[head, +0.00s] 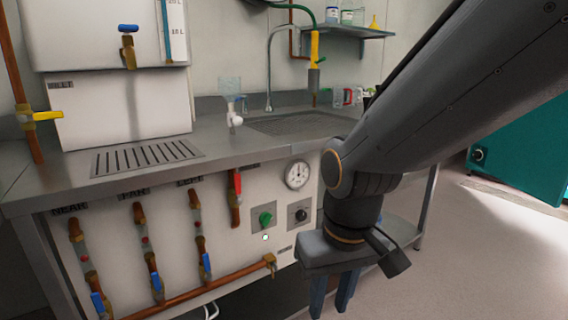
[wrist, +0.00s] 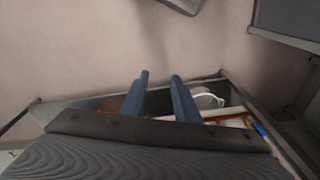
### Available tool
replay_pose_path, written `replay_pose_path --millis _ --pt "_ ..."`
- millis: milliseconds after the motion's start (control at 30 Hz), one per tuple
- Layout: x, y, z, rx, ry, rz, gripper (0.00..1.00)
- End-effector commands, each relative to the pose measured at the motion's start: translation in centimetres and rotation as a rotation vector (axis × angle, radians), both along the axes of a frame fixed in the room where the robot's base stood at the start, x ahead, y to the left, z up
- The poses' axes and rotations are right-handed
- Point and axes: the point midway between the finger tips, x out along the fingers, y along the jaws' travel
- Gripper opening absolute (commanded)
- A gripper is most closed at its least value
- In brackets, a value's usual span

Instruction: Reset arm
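My gripper (head: 332,295) hangs at the lower middle of the head view, in front of the bench's right part and pointing down. My dark grey arm reaches to it from the upper right. In the wrist view the two blue-grey fingers (wrist: 160,82) stand apart with a gap between them. Nothing shows between the fingers. The fingertips are apart from the bench.
A steel bench (head: 215,150) with a front panel of valves and copper pipes stands at left. A teal cabinet (head: 525,150) stands at right. Floor (head: 470,260) at lower right is clear.

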Motion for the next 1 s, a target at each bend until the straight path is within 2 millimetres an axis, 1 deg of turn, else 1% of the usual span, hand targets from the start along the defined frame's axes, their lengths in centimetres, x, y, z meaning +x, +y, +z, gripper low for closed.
replay_pose_path --millis 33,100,200,467,667,767,1000 --pt "-1.2 -0.1 0.4 -0.001 0.023 0.012 0.28" --pt "-2.9 -0.2 0.8 -0.005 0.059 0.032 0.28" --pt "-4.8 -0.6 1.5 -0.010 0.104 0.049 0.28" --pt "-4.3 -1.9 3.5 -0.016 0.101 0.000 0.28" --pt "-4.1 -3.1 5.4 -0.021 0.101 -0.046 0.28" --pt "-4.1 -4.1 6.8 -0.024 0.103 -0.077 0.28" --pt "-4.2 -7.1 10.5 -0.034 0.104 -0.169 0.28"
